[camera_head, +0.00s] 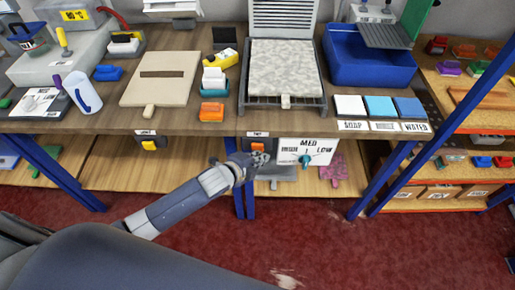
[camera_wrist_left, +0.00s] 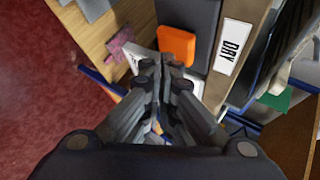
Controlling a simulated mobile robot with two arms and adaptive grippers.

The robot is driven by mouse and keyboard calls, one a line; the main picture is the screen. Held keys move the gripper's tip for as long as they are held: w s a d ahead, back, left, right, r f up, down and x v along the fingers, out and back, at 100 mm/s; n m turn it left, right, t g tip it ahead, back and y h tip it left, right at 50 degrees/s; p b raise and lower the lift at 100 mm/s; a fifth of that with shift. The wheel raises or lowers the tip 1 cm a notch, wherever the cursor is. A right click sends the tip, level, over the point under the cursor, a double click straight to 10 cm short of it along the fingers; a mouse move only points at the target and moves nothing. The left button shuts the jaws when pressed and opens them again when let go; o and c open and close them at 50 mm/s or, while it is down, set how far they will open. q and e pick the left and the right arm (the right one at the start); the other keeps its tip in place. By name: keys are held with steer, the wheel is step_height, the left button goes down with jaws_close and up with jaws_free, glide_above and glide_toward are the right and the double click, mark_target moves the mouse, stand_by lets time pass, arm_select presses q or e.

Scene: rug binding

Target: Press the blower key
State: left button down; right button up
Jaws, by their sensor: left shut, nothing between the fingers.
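An orange key (camera_wrist_left: 177,44) sits on a dark box beside a white label reading DRY (camera_wrist_left: 231,47) in the left wrist view. In the head view that label (camera_head: 257,134) is on the table's front edge, and my left gripper (camera_head: 258,158) is in front of the box below it, hiding most of the key. My left gripper's fingers (camera_wrist_left: 168,62) are shut and empty, with the tips close to the key's edge. I cannot tell whether they touch it. My right gripper is not in view.
A white dial panel (camera_head: 322,148) marked MED and LOW, with a teal knob (camera_head: 305,160), hangs just right of my left gripper. A rack with a speckled rug (camera_head: 286,68) stands above. A blue leg (camera_head: 239,190) is close by.

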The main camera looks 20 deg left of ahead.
arm_select(q)
steer(key=shift+w+a, duration=0.15)
steer(key=shift+w, duration=0.35)
stand_by(0.9)
steer(key=shift+s+d+p, duration=0.25)
steer(key=shift+s+p, duration=0.3)
steer(key=shift+s, duration=0.35)
steer(key=s+p, duration=0.1)
steer(key=s, duration=0.1)
steer(key=s+d+p, duration=0.1)
steer(key=s, duration=0.1)
steer(key=shift+s+d, duration=0.2)
steer(key=shift+s, duration=0.2)
stand_by(0.6)
